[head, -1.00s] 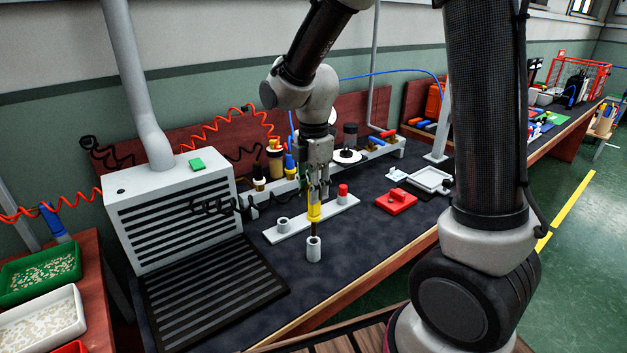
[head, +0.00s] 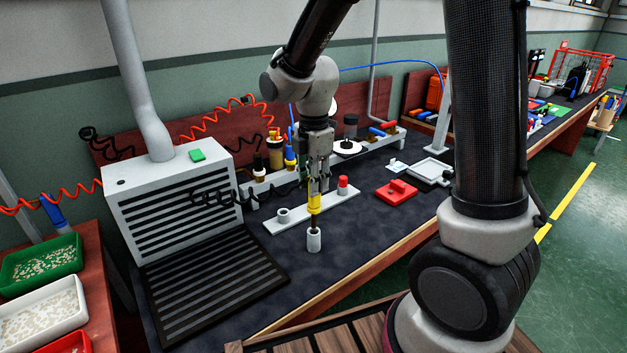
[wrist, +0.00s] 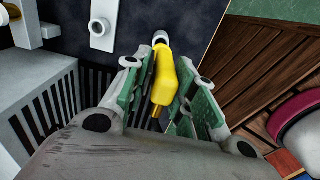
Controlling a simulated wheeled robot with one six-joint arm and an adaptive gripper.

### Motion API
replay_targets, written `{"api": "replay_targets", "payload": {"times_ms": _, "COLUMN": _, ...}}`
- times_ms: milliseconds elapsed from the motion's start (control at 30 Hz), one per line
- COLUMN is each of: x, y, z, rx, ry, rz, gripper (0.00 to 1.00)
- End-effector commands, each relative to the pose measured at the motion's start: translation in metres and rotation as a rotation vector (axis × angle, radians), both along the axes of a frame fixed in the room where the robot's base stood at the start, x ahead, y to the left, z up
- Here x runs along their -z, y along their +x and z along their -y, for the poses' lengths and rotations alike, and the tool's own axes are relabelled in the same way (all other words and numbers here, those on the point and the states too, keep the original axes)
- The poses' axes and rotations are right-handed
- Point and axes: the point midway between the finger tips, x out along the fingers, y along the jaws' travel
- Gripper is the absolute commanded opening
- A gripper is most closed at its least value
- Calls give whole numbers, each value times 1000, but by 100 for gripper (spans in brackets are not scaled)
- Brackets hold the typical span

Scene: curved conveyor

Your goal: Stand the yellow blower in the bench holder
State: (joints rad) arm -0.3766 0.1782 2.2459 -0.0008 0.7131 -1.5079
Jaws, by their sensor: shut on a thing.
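The yellow blower (head: 314,203) hangs nearly upright in my gripper (head: 318,188), its dark nozzle pointing down. Its yellow body also shows between the green-padded fingers of my gripper (wrist: 165,100) in the wrist view (wrist: 164,78). My gripper is shut on it. Directly below is a small grey cup-shaped holder (head: 314,241) standing on the bench. The nozzle's lower end meets the holder's mouth; how deep it sits inside, if at all, I cannot tell. In the wrist view the holder's rim (wrist: 160,37) shows just beyond the blower.
A white strip (head: 300,214) with a ring and a red-capped piece lies just behind. A louvred grey box (head: 175,205) and black grille (head: 215,275) stand left. A red block (head: 396,191) and white tray (head: 431,171) lie right. The dark bench (head: 365,225) is clear between.

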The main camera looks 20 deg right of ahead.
Motion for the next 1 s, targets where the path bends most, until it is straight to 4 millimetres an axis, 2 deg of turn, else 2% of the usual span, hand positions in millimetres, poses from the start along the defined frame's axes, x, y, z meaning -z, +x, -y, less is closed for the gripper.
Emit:
{"api": "replay_targets", "payload": {"times_ms": 500, "x": 0, "y": 0, "z": 0, "rx": 0, "ry": 0, "rz": 0, "gripper": 10}}
{"api": "replay_targets", "payload": {"times_ms": 1000, "x": 13, "y": 0, "z": 0, "rx": 0, "ry": 0, "rz": 0, "gripper": 10}}
